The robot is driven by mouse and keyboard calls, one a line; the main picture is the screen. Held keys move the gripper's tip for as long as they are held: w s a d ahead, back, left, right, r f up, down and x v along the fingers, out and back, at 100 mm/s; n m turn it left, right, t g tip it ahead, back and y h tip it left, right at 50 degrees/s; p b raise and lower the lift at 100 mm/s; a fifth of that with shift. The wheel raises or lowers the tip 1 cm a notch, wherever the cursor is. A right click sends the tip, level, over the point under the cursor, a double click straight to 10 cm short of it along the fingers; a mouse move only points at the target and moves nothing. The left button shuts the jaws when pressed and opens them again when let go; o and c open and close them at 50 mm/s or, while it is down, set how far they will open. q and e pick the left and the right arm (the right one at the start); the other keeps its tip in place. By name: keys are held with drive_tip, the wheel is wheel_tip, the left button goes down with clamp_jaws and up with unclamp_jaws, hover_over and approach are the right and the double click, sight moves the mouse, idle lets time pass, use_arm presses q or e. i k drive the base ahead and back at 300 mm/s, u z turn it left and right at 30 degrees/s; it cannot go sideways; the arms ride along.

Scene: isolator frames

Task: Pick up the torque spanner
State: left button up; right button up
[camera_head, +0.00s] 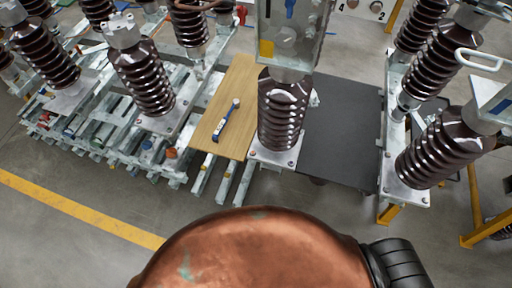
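The torque spanner (226,121) lies on a light wooden board (239,85), left of the middle of the head view. It has a blue handle at its near end and a bright metal head at its far end. It lies at a slant, with its head pointing away and slightly right. Nothing covers it and nothing touches it from above. Neither my left nor my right gripper shows in this view.
A brown ribbed insulator (282,108) on a metal base stands just right of the board. A dark flat panel (340,130) lies beyond it. More insulators (145,78) stand on metal rails to the left, and another (447,150) at right. A yellow line (80,209) crosses the floor.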

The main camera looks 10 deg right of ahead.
sight(236, 101)
drive_tip(key=u, duration=1.9)
drive_tip(key=i, duration=2.45)
drive_tip(key=z, duration=3.1)
